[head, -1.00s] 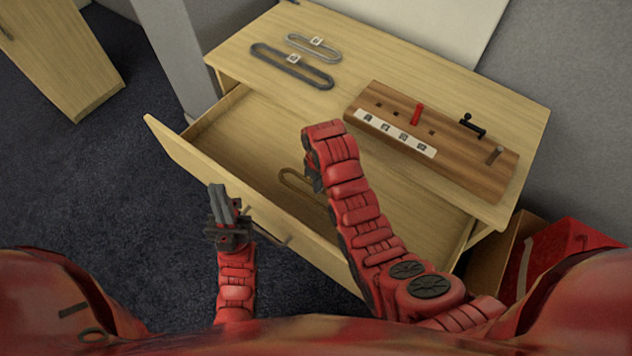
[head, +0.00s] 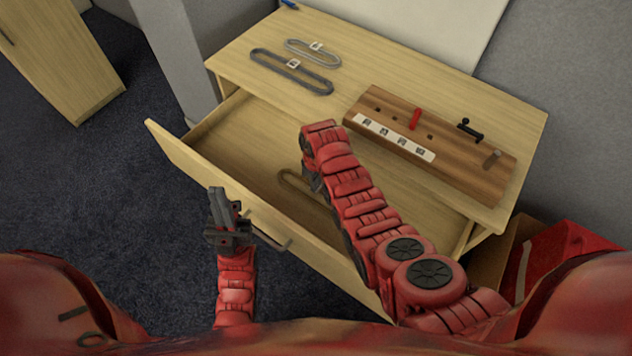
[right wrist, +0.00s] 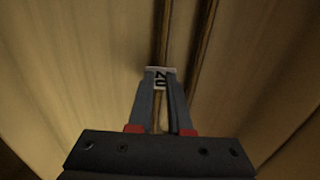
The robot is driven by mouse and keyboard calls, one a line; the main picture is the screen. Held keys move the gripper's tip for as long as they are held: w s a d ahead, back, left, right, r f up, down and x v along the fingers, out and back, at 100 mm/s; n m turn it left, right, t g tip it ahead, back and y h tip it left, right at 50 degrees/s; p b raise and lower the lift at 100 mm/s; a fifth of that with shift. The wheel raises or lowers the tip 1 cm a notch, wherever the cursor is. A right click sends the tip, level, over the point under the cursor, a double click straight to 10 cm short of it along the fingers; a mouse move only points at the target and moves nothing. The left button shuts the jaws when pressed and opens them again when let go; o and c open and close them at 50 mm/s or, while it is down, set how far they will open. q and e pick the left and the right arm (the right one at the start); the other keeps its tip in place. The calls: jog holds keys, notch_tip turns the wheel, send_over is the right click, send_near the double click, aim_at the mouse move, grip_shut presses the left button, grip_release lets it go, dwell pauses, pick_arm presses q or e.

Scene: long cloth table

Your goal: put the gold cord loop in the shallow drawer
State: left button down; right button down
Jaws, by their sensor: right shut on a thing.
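The gold cord loop (head: 287,180) shows as a brown band inside the open shallow drawer (head: 222,158), partly hidden behind my right arm. In the right wrist view, two strands of the loop (right wrist: 203,45) run away from me over pale wood, with a white tag (right wrist: 160,72) at the fingertips. My right gripper (right wrist: 161,90) is shut on the loop at this tag. In the head view my right arm covers most of that gripper. My left gripper (head: 222,208) is outside the drawer, by its front, with nothing visible in it; its finger gap is unclear.
On the tabletop lie a dark grey loop (head: 268,60) and a lighter grey loop (head: 298,44), both tagged. A wooden board (head: 456,160) with a red peg and black hook stands to the right. A box with something red (head: 560,255) is at lower right.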

jog(key=c, duration=0.8)
grip_release()
jog(key=shift+f, duration=0.1)
jog(key=shift+c, duration=0.2)
jog(key=shift+w+r, duration=0.15)
jog(key=shift+r, duration=0.3)
notch_tip(320, 180, up, 11)
jog(key=shift+r+p, duration=0.2)
jog(key=shift+p, duration=0.2)
